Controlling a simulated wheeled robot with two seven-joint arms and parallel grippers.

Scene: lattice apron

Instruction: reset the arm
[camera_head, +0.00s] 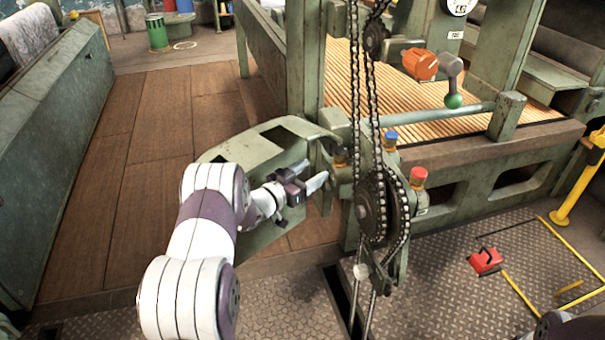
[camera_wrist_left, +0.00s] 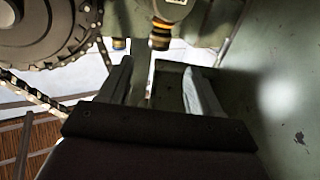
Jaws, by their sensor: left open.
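My left gripper (camera_head: 311,177) reaches in from the left in the head view, in front of the green machine frame and just left of the chain and sprocket. In the left wrist view its two fingers (camera_wrist_left: 158,85) stand apart with nothing between them. Near the fingertips there is a green panel on the right and a toothed sprocket (camera_wrist_left: 50,35) at the upper left. My right gripper is not in view; only a dark bit of an arm shows at the head view's lower right corner.
A chain drive (camera_head: 374,205) hangs close right of my left gripper. Beside it are a blue knob (camera_head: 390,138) and a red knob (camera_head: 418,175). A red pedal (camera_head: 486,261) is on the floor. Wooden floor lies open at left.

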